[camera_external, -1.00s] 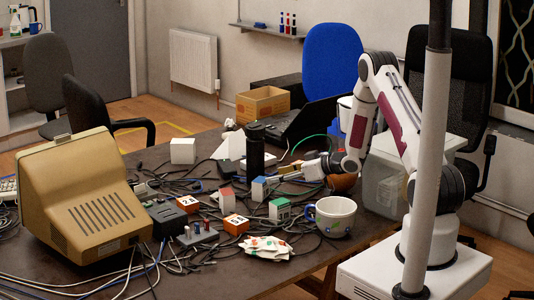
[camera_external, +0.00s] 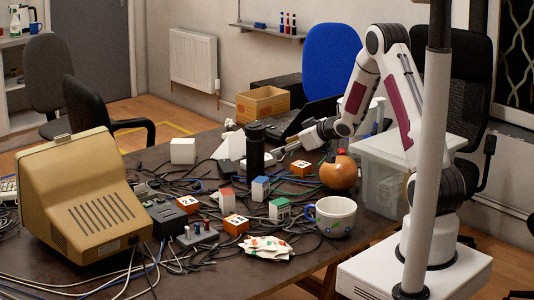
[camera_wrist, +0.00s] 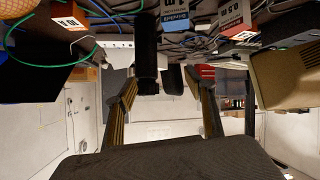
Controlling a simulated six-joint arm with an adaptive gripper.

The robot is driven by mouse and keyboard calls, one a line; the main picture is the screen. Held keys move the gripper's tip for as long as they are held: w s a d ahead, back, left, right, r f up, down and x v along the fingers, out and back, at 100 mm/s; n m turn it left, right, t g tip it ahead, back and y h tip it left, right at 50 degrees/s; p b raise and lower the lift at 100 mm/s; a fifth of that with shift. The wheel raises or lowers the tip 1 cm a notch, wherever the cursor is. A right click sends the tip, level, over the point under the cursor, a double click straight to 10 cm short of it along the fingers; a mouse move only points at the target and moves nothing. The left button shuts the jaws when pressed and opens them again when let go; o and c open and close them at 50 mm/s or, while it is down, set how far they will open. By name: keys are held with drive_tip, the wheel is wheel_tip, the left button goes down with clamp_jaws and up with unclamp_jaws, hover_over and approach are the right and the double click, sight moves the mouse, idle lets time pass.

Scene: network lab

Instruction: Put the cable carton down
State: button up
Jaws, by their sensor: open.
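Several small orange-red cartons with white labels stand among the cables. One (camera_external: 301,169) is just below and right of my gripper, one (camera_external: 187,203) is at the table's middle left, and one (camera_external: 235,224) is nearer the front. I cannot tell for certain which is the cable carton. In the wrist view a labelled red carton (camera_wrist: 70,18) is at the top left and another (camera_wrist: 238,20) at the top right. My gripper (camera_external: 287,150) is open, raised above the table and apart from the nearest carton. In the wrist view the space between its fingers (camera_wrist: 166,85) holds no carton.
A black cylinder (camera_external: 255,148) stands just left of my gripper. An orange ball-like object (camera_external: 339,172), a mug (camera_external: 332,216) and a clear bin (camera_external: 385,185) are to the right. A beige monitor (camera_external: 85,200) fills the left. Loose cables cover much of the table.

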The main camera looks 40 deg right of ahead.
drive_tip(key=s+a+r+m+g+h, duration=0.2)
drive_tip(key=s+r+m+h, duration=0.15)
drive_tip(key=s+r, duration=1.25)
drive_tip(key=s+a+g, duration=0.1)
drive_tip(key=s+a, duration=0.2)
drive_tip(key=s, duration=0.6)
drive_tip(key=s+a+g+y, duration=0.1)
drive_tip(key=s+a, duration=0.2)
drive_tip(key=s, duration=0.6)
drive_tip(key=s+a+g+y, duration=0.1)
drive_tip(key=s+a+g, duration=0.1)
drive_tip(key=s, duration=0.6)
drive_tip(key=shift+s+a+r, duration=0.35)
drive_tip(key=shift+s+a, duration=0.05)
drive_tip(key=shift+a, duration=0.35)
drive_tip(key=shift+c, duration=1)
drive_tip(key=shift+w+m, duration=0.15)
drive_tip(key=shift+m, duration=0.1)
